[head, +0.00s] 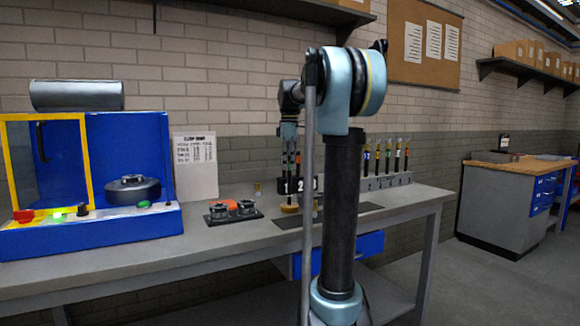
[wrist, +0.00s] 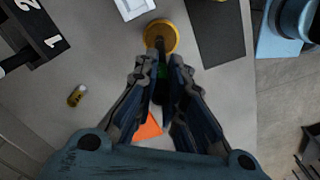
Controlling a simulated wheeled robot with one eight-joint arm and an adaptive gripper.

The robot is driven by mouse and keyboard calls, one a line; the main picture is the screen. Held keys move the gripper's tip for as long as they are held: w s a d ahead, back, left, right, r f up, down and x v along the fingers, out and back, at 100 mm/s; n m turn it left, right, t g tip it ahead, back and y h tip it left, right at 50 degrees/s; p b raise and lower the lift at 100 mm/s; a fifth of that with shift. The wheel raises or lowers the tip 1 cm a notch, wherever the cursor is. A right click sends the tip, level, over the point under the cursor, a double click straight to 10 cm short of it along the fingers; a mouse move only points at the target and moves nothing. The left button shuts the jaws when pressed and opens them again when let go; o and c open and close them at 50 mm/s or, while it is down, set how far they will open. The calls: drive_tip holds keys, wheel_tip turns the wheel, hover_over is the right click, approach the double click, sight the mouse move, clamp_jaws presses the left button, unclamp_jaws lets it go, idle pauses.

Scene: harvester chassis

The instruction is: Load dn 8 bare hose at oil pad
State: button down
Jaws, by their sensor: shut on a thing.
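My gripper (wrist: 161,68) is shut on a dark hose with a green band (wrist: 161,88). In the head view my gripper (head: 289,148) points down over the bench, and part of the hose hangs below it, partly hidden. The oil pad (wrist: 161,27) is a round amber disc straight beyond the fingertips; it also shows in the head view (head: 290,208) under the gripper. The hose's dark lower end overlaps the pad in the wrist view. I cannot tell whether it touches the pad or hangs just above it.
A rack (head: 388,181) with several upright hoses stands on the bench's right. A black numbered block (wrist: 38,40) lies left of the pad, with a small yellow fitting (wrist: 77,95) nearby. A dark mat (wrist: 215,38) lies right of it. A blue machine (head: 128,150) fills the bench's left.

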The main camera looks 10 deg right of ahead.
drive_tip(key=shift+r, duration=3.45)
drive_tip(key=shift+w+f, duration=0.1)
drive_tip(key=shift+f, duration=0.05)
